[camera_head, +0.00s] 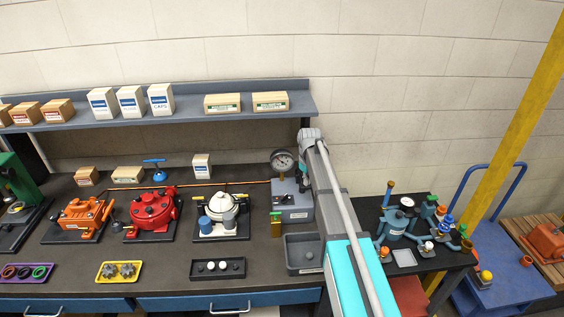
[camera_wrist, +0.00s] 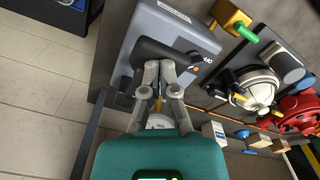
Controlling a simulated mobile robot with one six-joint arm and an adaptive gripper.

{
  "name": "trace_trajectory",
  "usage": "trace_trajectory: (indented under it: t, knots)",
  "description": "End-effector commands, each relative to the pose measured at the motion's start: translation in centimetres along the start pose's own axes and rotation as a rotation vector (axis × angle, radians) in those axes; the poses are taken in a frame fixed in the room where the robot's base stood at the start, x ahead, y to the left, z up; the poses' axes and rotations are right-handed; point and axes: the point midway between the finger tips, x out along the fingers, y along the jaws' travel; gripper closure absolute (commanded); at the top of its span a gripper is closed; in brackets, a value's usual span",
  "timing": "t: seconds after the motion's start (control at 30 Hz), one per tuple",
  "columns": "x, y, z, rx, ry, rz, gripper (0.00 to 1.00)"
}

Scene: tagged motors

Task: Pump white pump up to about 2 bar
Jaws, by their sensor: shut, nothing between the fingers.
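The white pump (camera_head: 222,209), a round white body with a blue-grey cylinder, stands on a black base at mid-bench; it also shows at the right of the wrist view (camera_wrist: 258,86). A grey box (camera_head: 291,214) with a round dial gauge (camera_head: 283,161) stands to its right; the reading is too small to tell. In the wrist view my gripper (camera_wrist: 160,68) is shut and empty, its fingertips at a black bar-like part (camera_wrist: 168,54) on the grey box (camera_wrist: 155,25). I cannot tell whether they touch. In the head view my arm hides the gripper's fingers.
A red pump (camera_head: 152,209) and an orange unit (camera_head: 82,216) stand to the left. A brass block with a green top (camera_head: 277,224) is close beside the grey box. A grey tray (camera_head: 304,252) is in front. A shelf (camera_head: 190,108) with boxes runs above the bench.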

Motion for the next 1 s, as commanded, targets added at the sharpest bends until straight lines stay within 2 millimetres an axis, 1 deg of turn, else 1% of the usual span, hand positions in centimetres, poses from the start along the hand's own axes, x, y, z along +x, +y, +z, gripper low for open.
trace_trajectory:
  t: [0.13,0.27,0.8,1.0]
  knots:
    - [-0.1,0.0,0.0,0.000,0.000,0.000,1.00]
    - [-0.6,0.0,0.0,0.000,0.000,0.000,1.00]
    - [-4.4,0.0,0.0,0.000,0.000,0.000,1.00]
    - [-5.1,0.0,0.0,0.000,0.000,0.000,1.00]
